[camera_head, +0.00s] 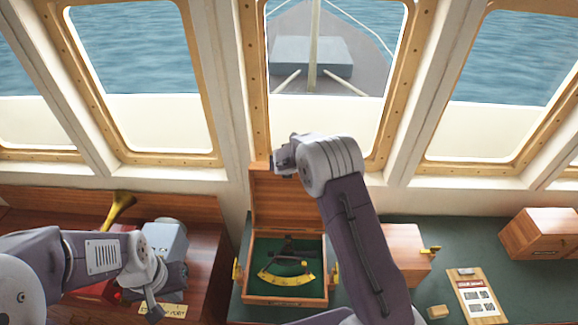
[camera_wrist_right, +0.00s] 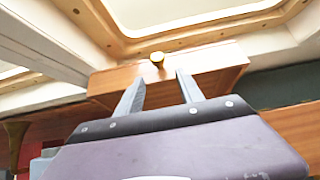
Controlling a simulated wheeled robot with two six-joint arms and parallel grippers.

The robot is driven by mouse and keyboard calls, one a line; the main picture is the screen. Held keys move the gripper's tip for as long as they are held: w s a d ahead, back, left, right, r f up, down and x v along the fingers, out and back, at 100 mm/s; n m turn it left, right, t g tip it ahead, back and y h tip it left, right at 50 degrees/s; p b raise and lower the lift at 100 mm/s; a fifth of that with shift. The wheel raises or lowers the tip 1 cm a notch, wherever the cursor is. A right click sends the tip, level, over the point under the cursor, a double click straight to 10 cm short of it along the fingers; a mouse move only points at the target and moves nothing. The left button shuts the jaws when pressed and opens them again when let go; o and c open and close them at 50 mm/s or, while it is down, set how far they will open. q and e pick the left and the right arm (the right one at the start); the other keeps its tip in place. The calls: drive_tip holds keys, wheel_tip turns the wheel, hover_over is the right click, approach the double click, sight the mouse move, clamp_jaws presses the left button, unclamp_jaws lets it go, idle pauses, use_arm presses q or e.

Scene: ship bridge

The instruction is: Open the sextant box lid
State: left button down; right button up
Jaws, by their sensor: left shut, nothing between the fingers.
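The wooden sextant box (camera_head: 287,300) stands on the green desk top. Its lid (camera_head: 277,200) is raised upright at the back, and the green-lined inside shows a dark sextant with a brass arc (camera_head: 287,277). My right gripper (camera_head: 283,160) is at the lid's upper edge, partly hidden by my own wrist. My left gripper (camera_head: 153,308) is shut and empty at the lower left, away from the box.
Left of the box are a brass horn (camera_head: 119,208), a grey-blue device (camera_head: 166,242) and a yellow label (camera_head: 167,310). To the right are a wooden box with a brass fitting (camera_head: 402,250), a clipboard (camera_head: 476,293), a small block (camera_head: 437,311) and another wooden box (camera_head: 541,233). Windows rise behind.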

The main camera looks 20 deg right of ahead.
drive_tip(key=b+v, duration=0.1)
drive_tip(key=v, duration=0.8)
idle(0.3)
